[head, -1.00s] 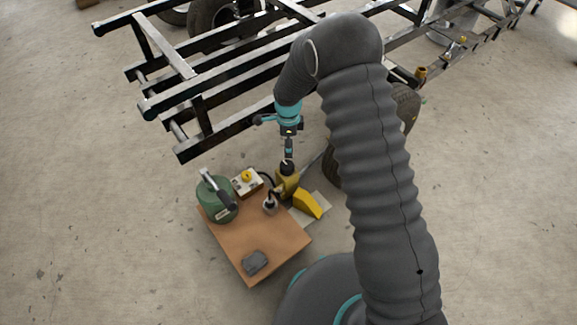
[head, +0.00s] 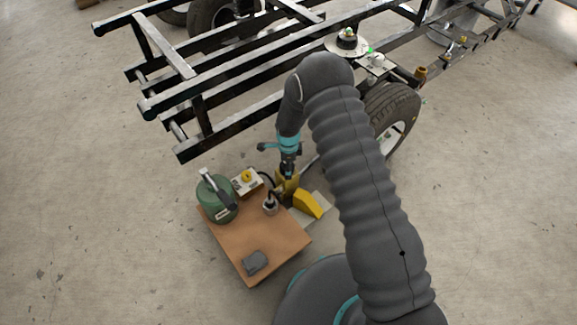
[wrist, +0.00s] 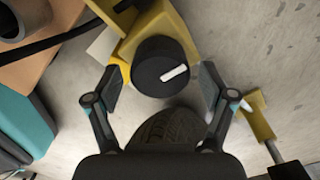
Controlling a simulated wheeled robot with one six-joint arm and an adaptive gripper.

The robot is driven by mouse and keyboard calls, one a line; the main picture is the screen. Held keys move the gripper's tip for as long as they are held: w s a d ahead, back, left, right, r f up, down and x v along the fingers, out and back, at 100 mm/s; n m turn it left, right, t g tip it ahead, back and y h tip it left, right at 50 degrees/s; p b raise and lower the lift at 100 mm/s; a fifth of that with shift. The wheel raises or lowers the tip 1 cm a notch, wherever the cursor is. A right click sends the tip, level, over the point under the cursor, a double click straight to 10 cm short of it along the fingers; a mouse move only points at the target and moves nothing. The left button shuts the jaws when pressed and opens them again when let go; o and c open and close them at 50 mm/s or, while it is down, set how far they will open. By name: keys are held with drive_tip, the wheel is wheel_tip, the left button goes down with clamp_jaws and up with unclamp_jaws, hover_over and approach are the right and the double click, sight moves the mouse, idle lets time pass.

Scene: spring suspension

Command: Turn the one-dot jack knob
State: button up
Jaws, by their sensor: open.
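In the wrist view, a round black knob (wrist: 149,66) with a white bar on its top sits on a yellow jack body (wrist: 176,22). I cannot make out any dots on it. My gripper (wrist: 160,86) is open, with one finger on the left of the knob and one on the right. Gaps show between the fingers and the knob. In the head view, my gripper (head: 289,170) points down over the yellow jack (head: 290,187), beside the wooden table. There the gripper hides the knob.
The wooden board (head: 270,228) carries a green canister (head: 214,205), a box with a yellow knob (head: 246,180) and a dark grey block (head: 255,262). A yellow wedge (head: 308,204) lies right of the jack. The metal frame (head: 225,124) and a tyre (head: 392,110) stand behind.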

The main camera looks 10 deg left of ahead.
drive_tip(key=shift+f, duration=0.25)
drive_tip(key=c, duration=1.2)
drive_tip(key=shift+o, duration=0.2)
drive_tip(key=shift+n+b, duration=0.3)
